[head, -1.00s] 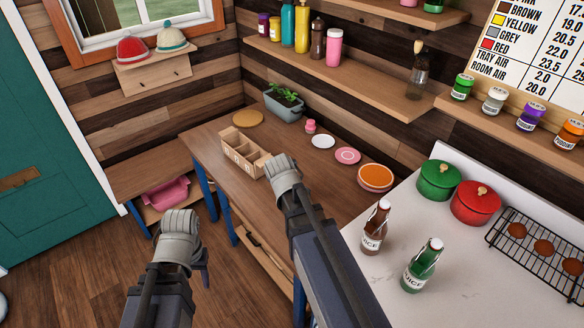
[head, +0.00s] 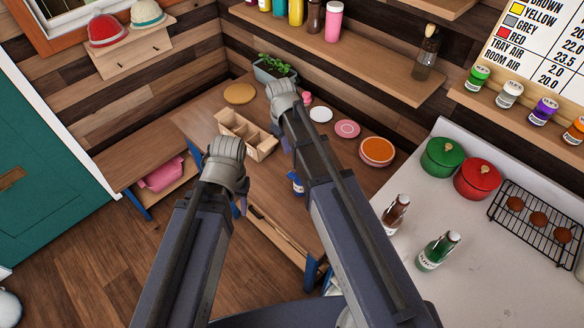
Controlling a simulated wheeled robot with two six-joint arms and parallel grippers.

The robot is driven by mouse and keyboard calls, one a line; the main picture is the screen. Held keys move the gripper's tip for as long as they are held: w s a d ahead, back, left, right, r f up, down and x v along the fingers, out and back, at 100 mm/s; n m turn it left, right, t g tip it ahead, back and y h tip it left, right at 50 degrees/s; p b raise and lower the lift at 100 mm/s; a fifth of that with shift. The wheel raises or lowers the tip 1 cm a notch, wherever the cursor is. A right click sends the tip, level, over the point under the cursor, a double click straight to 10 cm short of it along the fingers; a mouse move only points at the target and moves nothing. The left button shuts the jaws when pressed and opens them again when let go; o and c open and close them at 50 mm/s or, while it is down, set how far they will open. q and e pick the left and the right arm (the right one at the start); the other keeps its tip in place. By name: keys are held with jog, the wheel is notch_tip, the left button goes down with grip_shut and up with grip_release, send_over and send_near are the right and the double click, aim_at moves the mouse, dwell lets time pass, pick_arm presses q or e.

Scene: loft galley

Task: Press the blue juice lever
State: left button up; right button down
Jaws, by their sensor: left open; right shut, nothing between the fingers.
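A small blue bottle-like object with a white label (head: 296,183) stands on the wooden table, partly hidden behind my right arm. I cannot make out a lever on it. My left gripper (head: 226,162) is open and empty above the table's near left edge, left of the blue object. My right gripper (head: 283,97) is shut and empty over the back of the table, beyond the blue object. Both grippers' fingertips are mostly hidden behind their own wrists. A brown juice bottle (head: 395,214) and a green juice bottle (head: 437,251) stand on the white counter at right.
A wooden compartment box (head: 247,133) sits between my grippers. Pots (head: 478,179) and a cooling rack stand on the counter.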

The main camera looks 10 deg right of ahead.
jog(key=shift+f, duration=0.1)
jog(key=b, duration=1.4)
send_near(290, 176)
jog(key=f, duration=0.7)
jog(key=shift+w+d, duration=0.25)
jog(key=shift+d, duration=0.1)
